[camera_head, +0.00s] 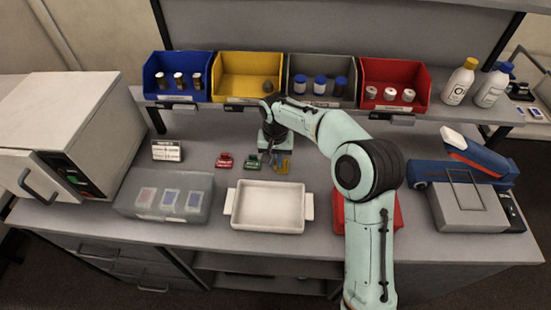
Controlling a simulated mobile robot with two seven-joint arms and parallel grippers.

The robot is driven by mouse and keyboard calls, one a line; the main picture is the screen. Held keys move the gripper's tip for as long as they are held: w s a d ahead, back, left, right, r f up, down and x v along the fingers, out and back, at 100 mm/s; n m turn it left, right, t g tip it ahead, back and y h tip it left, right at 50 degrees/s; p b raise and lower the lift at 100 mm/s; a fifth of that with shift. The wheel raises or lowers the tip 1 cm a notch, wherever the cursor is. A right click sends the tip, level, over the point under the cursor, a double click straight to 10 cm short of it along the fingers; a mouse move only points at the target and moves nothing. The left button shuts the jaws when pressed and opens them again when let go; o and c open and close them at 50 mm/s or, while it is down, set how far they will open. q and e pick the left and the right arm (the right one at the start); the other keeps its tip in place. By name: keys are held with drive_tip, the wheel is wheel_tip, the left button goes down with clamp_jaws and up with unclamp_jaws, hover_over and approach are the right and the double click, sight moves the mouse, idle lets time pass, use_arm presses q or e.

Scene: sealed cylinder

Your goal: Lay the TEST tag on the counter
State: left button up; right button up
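Small coloured pieces lie on the grey counter (195,231): a red one (224,160), a green one (253,164) and a yellow one (284,166). Their lettering is too small to read, so I cannot tell which is the TEST tag. My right gripper (273,158) points down over the counter, beside the green piece and at the yellow piece. Its fingers are small and partly hidden, so I cannot tell whether they are open or closed on the yellow piece. My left gripper is out of view.
A white tray (269,229) stands in front of the pieces, with a translucent box (146,214) to its left. A red tray (398,221) is partly hidden by my arm. A shelf of coloured bins (183,100) runs behind. A small sign (166,151) stands left.

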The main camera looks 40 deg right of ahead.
sight(275, 163)
drive_tip(key=shift+o, duration=1.2)
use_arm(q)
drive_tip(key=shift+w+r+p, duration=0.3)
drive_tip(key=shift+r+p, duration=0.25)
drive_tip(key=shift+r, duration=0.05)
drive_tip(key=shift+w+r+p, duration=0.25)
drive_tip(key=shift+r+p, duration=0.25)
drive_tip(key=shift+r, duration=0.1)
use_arm(e)
wheel_tip(275, 163, up, 12)
drive_tip(key=shift+r, duration=0.2)
drive_tip(key=shift+f, duration=0.1)
